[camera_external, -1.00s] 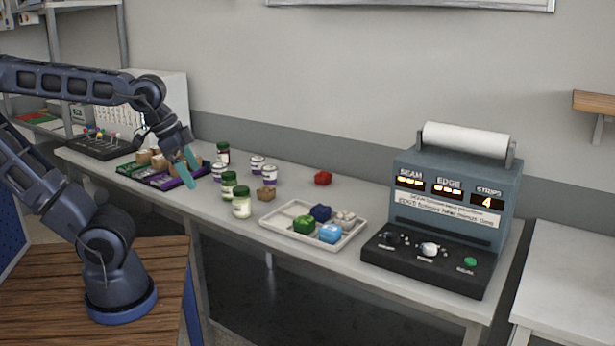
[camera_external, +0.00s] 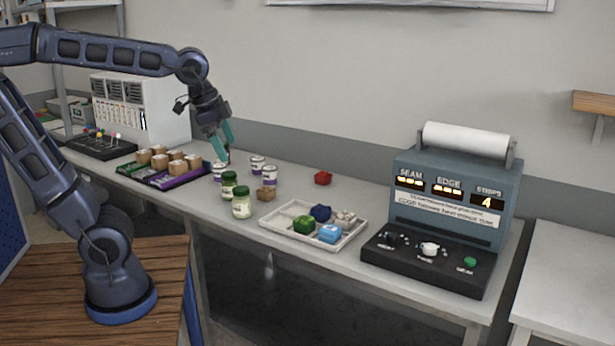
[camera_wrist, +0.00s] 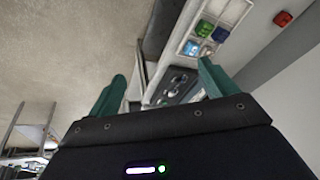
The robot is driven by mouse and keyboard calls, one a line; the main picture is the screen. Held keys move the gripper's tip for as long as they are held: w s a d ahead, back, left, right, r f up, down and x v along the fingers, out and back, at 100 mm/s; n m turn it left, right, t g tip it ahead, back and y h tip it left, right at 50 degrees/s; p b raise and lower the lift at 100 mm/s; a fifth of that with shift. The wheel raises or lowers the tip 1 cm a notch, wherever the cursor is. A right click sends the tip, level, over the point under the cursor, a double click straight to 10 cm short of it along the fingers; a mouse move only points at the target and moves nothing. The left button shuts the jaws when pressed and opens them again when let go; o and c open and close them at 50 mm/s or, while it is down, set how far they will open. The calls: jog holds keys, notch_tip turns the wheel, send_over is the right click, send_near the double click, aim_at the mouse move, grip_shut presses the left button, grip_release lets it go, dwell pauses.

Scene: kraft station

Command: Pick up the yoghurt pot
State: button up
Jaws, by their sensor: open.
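Three small white pots with purple bands, which look like the yoghurt pots, stand on the bench: a left one (camera_external: 219,172), a back one (camera_external: 257,164) and a right one (camera_external: 270,175). I cannot tell which one the task means. My gripper (camera_external: 226,152) is open and empty, its teal fingers pointing down just above and behind the left pot.
Two green-lidded jars (camera_external: 241,204) and a small brown box (camera_external: 266,194) stand close to the pots. Left are dark trays with brown boxes (camera_external: 176,166). Right are a tray of coloured blocks (camera_external: 268,223), a red block (camera_external: 322,178) and a console (camera_external: 450,210).

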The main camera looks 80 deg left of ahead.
jog(key=w+a+r+m+g, duration=0.1)
jog(key=w+a+r+m, duration=0.1)
jog(key=w+a, duration=0.65)
jog(key=w+a+f+m+g, duration=0.15)
jog(key=w+a, duration=0.25)
jog(key=a, duration=0.4)
jog(key=w+a+f+m, duration=0.1)
jog(key=w+a+m, duration=0.1)
jog(key=w+a, duration=0.5)
jog(key=w+a+f+m, duration=0.1)
jog(key=w+a+m, duration=0.1)
jog(key=a, duration=0.8)
jog(key=m+g+h, duration=0.1)
jog(key=m, duration=0.5)
send_over(257, 158)
jog(key=f, duration=2.2)
jog(key=shift+w+d, duration=0.2)
jog(key=shift+d, duration=0.1)
jog(key=shift+s+a+f, duration=0.1)
jog(key=shift+a+f, duration=0.05)
jog(key=shift+f, duration=2.55)
jog(key=shift+a+f, duration=0.1)
jog(key=shift+f, duration=2.55)
jog(key=c, duration=1)
